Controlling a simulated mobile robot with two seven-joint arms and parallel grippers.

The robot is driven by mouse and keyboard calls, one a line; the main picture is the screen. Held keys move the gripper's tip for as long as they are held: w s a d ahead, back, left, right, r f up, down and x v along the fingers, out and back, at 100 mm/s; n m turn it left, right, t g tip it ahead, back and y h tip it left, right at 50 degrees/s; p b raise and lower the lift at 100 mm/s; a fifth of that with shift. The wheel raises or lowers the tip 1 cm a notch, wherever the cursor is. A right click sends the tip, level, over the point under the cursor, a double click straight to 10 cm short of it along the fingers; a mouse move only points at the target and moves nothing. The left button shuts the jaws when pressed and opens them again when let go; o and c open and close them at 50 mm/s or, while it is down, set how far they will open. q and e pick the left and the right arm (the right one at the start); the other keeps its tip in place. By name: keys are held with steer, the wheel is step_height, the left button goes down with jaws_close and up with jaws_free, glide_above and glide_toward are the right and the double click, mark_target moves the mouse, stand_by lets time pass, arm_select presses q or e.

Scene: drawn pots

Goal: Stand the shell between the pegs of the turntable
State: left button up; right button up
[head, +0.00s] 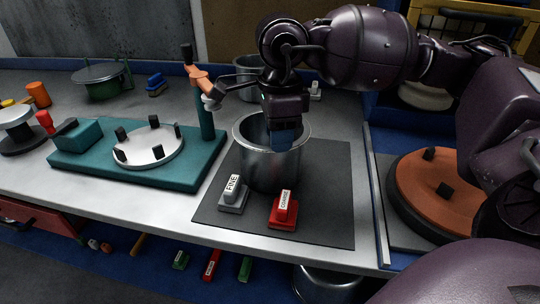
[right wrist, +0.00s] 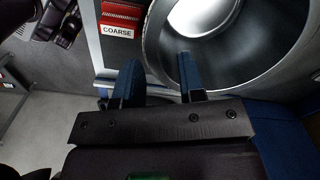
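The shell (head: 262,165), an open-topped metal cylinder, stands upright on a dark mat (head: 325,215). A white turntable (head: 150,150) with several black pegs sits on a teal base (head: 85,165) to its left; nothing stands between its pegs. My right gripper (head: 284,138) points down over the near part of the shell's mouth and hides part of the rim. In the right wrist view its two blue fingers (right wrist: 160,85) are apart, one overlapping the shell's wall (right wrist: 165,55), the other outside it. I cannot tell if they touch it. My left gripper is out of view.
A grey FINE block (head: 233,195) and a red COARSE block (head: 283,210) stand in front of the shell. A teal post (head: 204,115) with an orange arm (head: 200,78) rises behind the turntable. Another pot (head: 247,68) stands behind. An orange pegged disc (head: 435,190) is at right.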

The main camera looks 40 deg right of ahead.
steer(key=shift+f+b, duration=0.4)
steer(key=shift+f, duration=2.75)
steer(key=shift+r, duration=0.1)
jaws_close()
